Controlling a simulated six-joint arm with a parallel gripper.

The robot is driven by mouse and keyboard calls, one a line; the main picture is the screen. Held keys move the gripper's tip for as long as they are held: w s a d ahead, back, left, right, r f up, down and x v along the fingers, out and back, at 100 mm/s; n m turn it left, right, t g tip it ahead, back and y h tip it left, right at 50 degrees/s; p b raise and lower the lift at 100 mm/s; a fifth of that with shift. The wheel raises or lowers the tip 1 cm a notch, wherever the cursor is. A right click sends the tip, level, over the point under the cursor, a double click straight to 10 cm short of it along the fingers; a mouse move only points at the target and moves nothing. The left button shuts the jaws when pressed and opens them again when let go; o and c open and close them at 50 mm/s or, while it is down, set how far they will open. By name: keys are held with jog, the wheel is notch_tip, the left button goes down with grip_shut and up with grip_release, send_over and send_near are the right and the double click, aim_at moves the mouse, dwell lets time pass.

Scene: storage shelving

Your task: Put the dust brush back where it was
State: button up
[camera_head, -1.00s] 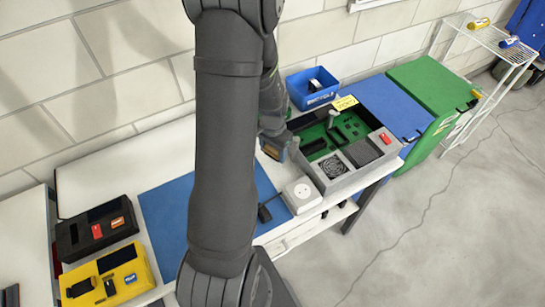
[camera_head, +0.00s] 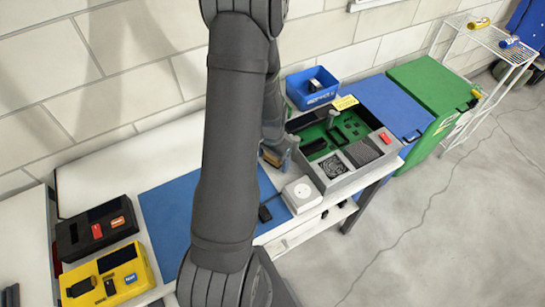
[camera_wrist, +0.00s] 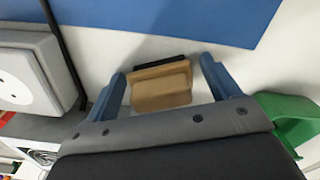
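The dust brush, a tan block with a dark bristle edge, lies between the two fingers of my gripper in the wrist view (camera_wrist: 160,90). It also shows in the head view (camera_head: 270,158), on the white table beside the blue mat. My gripper (camera_wrist: 163,85) is open, with a finger on either side of the brush and narrow gaps at both ends of it. In the head view my gripper (camera_head: 278,150) is partly hidden behind my arm. I cannot tell whether the bristles touch the table.
A white socket box (camera_head: 301,194) stands close by at the front. A grey case with a green interior (camera_head: 347,150) is to the right. A blue bin (camera_head: 312,88) stands behind it. A green object (camera_wrist: 285,115) is near the right finger in the wrist view. The blue mat (camera_head: 165,215) has free room.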

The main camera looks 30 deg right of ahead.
notch_tip(320, 180, up, 12)
jog(key=shift+r, duration=0.15)
dwell(0.7)
notch_tip(320, 180, down, 12)
jog(key=shift+f, duration=0.2)
jog(key=shift+r, duration=0.15)
dwell(0.7)
jog(key=shift+r, duration=0.15)
